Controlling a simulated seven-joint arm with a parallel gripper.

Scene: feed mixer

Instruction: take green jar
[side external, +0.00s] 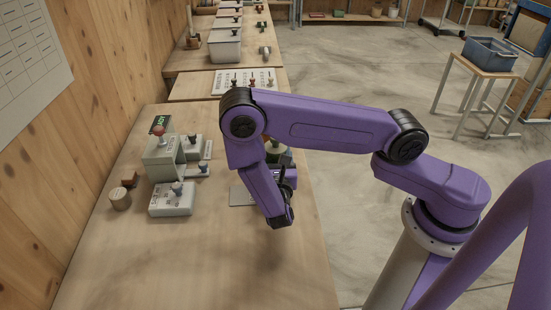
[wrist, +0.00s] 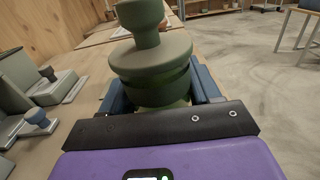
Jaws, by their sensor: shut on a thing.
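The green jar (wrist: 150,58) is dull olive green with a wide lid and a knob on top. It stands upright in the wrist view, between the two dark blue fingers of my gripper (wrist: 162,90), which is shut on it. In the side external view my arm hides most of the jar (side external: 285,156), and my gripper (side external: 284,175) is partly hidden too. I cannot tell whether the jar's base touches the table.
Grey-green machine boxes with knobs (side external: 163,158) and a flat control box (side external: 172,199) stand left of my gripper on the wooden table (side external: 200,270). A small round wooden piece (side external: 120,198) lies near the wall. The table's front is clear. A grey bin (side external: 490,52) sits on a far stand.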

